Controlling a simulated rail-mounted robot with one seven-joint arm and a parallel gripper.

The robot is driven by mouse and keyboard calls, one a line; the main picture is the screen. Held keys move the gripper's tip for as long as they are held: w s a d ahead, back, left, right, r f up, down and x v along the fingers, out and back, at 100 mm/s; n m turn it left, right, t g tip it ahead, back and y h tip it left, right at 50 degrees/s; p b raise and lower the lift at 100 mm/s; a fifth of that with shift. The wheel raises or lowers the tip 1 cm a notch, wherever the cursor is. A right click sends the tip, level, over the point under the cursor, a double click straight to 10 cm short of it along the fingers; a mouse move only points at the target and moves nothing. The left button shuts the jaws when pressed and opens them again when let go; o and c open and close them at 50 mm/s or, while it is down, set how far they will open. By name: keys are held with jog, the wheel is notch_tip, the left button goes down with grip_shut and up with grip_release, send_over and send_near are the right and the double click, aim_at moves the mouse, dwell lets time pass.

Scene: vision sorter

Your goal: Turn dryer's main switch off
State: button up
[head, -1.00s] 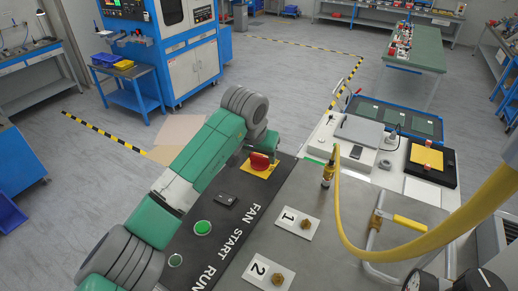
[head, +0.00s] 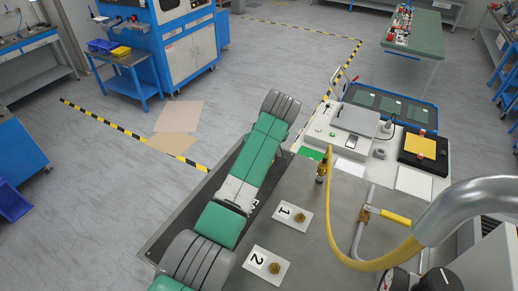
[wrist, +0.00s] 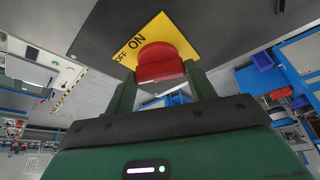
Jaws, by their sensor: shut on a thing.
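The dryer's main switch (wrist: 160,46) is a red rotary knob on a yellow plate (wrist: 190,28) marked ON and OFF, seen in the wrist view. My gripper (wrist: 160,80) is shut on the knob's red handle, with one dark green finger at each side of it. The ON and OFF marks are left of the knob in that view. Which mark the handle points at I cannot tell. In the head view my arm hides the switch, the plate and my gripper.
In the head view my arm covers most of the dark control panel (head: 165,245), including its buttons. Right of it are two brass fittings on plates marked 1 (head: 300,217) and 2 (head: 275,268). A yellow hose (head: 333,225) curves over the metal top.

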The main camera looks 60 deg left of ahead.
jog(key=n+g+b, duration=0.1)
jog(key=n+b, duration=0.1)
jog(key=n, duration=0.2)
jog(key=shift+w+f+b, duration=0.1)
jog(key=shift+w+b, duration=0.05)
jog(key=shift+b, duration=0.15)
jog(key=shift+n+g+h+b, duration=0.3)
jog(key=shift+n+g+b, duration=0.3)
jog(key=shift+n+b, duration=0.2)
jog(key=shift+a+r, duration=0.1)
jog(key=shift+r, duration=0.1)
jog(key=o, duration=1)
jog(key=b+v, duration=0.1)
jog(key=v, duration=0.6)
jog(key=shift+w+r, duration=0.1)
jog(key=shift+r, duration=0.3)
